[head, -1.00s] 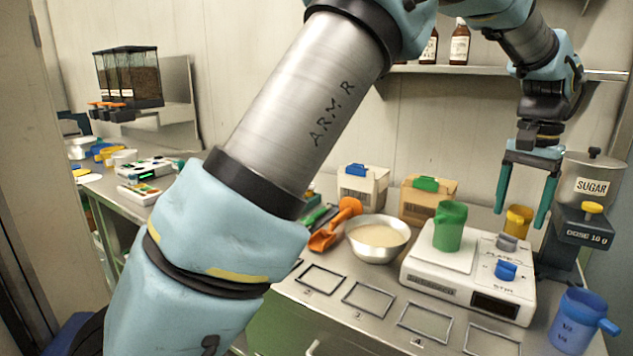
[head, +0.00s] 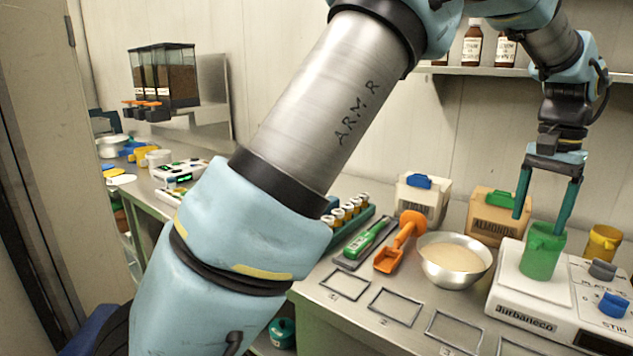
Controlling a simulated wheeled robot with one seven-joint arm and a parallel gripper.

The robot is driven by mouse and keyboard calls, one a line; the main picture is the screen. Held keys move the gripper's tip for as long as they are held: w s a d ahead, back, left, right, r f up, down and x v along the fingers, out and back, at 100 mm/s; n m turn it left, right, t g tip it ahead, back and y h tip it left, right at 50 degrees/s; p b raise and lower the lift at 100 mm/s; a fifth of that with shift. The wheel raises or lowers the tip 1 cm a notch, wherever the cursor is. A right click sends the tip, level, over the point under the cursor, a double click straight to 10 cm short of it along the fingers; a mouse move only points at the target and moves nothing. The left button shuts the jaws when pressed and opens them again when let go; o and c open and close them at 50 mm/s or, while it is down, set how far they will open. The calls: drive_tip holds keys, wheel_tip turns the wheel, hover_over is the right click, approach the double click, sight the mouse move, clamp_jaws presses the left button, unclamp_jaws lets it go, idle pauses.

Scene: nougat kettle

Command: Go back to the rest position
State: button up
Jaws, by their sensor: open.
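My gripper (head: 541,224) hangs from my arm at the upper right, fingers pointing down and apart, with nothing seen between them. In the picture its fingertips are close to the rim of a green beaker (head: 543,252); whether they touch it I cannot tell. The green beaker stands upright on the white stirring hot plate (head: 528,318), whose right side is cut off by the frame. My arm's thick links cross the middle of the view and hide part of the bench.
A steel bowl of pale powder (head: 454,262), an orange scoop (head: 398,248), an almonds box (head: 495,212) and a yellow cup (head: 603,243) stand around. A shelf (head: 480,71) with brown bottles runs behind my arm. Outlined bench spots (head: 395,306) in front are empty.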

drive_tip(key=w+a+f+n, duration=0.2)
drive_tip(key=w+a, duration=0.2)
drive_tip(key=a, duration=0.5)
drive_tip(key=w+a+f+n, duration=0.1)
drive_tip(key=w+a+n, duration=0.15)
drive_tip(key=a, duration=0.65)
drive_tip(key=w+a+f+n, duration=0.1)
drive_tip(key=w+a+f, duration=0.1)
drive_tip(key=w+a, duration=0.5)
drive_tip(key=s+a+f+n, duration=0.1)
drive_tip(key=s+a, duration=0.2)
drive_tip(key=a, duration=0.4)
drive_tip(key=s+a+f+n+t, duration=0.1)
drive_tip(key=s+a, duration=0.3)
drive_tip(key=a, duration=0.4)
drive_tip(key=s+a+f+n, duration=0.3)
drive_tip(key=a, duration=0.5)
drive_tip(key=shift+s+f+t, duration=0.15)
drive_tip(key=shift+s+t, duration=0.1)
drive_tip(key=shift+t, duration=0.05)
drive_tip(key=shift+a, duration=0.1)
